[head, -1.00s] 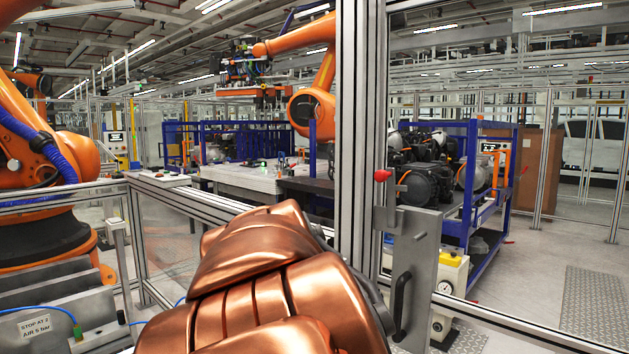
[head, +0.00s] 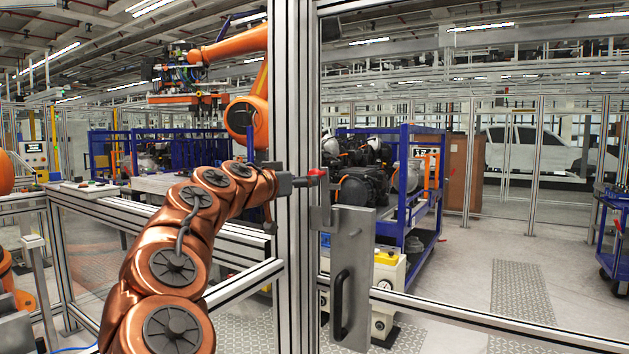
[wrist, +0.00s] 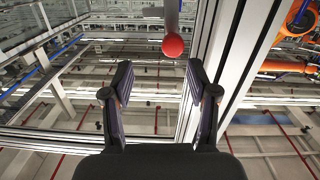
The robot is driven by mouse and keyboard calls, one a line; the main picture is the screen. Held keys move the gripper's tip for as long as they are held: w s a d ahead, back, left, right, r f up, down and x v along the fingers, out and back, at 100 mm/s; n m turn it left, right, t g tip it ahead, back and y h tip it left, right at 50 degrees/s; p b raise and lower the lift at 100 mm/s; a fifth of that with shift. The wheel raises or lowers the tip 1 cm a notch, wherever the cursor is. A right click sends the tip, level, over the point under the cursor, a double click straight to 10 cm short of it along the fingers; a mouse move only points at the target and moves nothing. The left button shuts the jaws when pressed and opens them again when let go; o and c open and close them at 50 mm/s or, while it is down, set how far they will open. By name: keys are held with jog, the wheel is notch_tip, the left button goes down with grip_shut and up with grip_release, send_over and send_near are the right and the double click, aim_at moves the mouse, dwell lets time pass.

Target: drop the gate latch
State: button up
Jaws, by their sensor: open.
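The red knob, a ball on a grey bar (wrist: 172,14), is just beyond the fingertips, slightly right of the middle. I cannot tell whether a finger touches it.
The aluminium gate post (head: 292,110) stands close against my gripper. A rail (head: 500,325) runs low to the right. Behind the fence is a blue rack (head: 404,180) with engines. An orange robot arm (head: 240,115) is at the back.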

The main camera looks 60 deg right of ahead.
jog(key=shift+h, duration=0.3)
jog(key=shift+w+d+f+p, duration=0.1)
jog(key=shift+w+d+p, duration=0.25)
jog(key=shift+d, duration=1.25)
jog(key=shift+w+d+r+p, duration=0.1)
jog(key=shift+w+d+p, duration=0.3)
jog(key=shift+d, duration=1.25)
jog(key=shift+w+d+f+p, duration=0.1)
jog(key=shift+w+d+p, duration=0.25)
jog(key=shift+d, duration=1.25)
grip_shut()
